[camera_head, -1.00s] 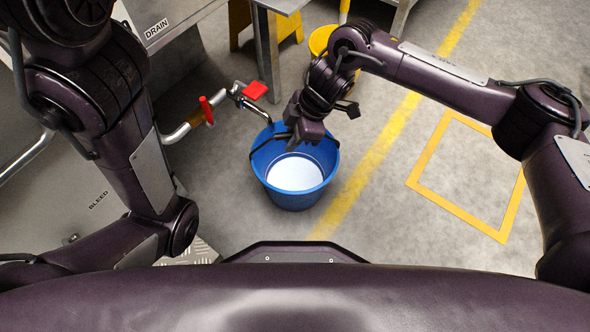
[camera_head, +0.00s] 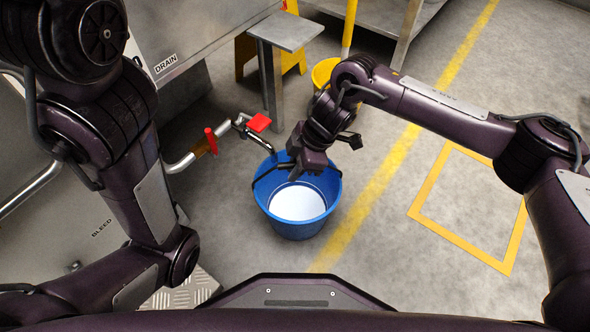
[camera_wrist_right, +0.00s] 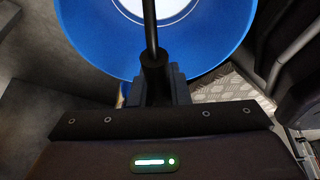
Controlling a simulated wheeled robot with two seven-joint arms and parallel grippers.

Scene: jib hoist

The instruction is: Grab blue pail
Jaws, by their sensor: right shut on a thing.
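The blue pail (camera_head: 299,231) stands upright on the floor, below the tap spout. A pale round area shows inside it; I cannot tell whether this is liquid or the bottom. My right gripper (camera_head: 295,172) is over the pail's far rim and shut on its dark handle. In the right wrist view the handle's black grip (camera_wrist_right: 153,72) sits between the jaws (camera_wrist_right: 155,90), and the blue pail (camera_wrist_right: 92,52) is beyond. My left arm shows at the left, but its gripper is out of view.
A pipe with a red lever tap (camera_head: 258,122) and a red handle (camera_head: 211,141) reaches close behind the pail. A grey stand (camera_head: 285,32) and a yellow bucket (camera_head: 325,71) are at the back. A yellow floor square (camera_head: 465,210) at the right is empty.

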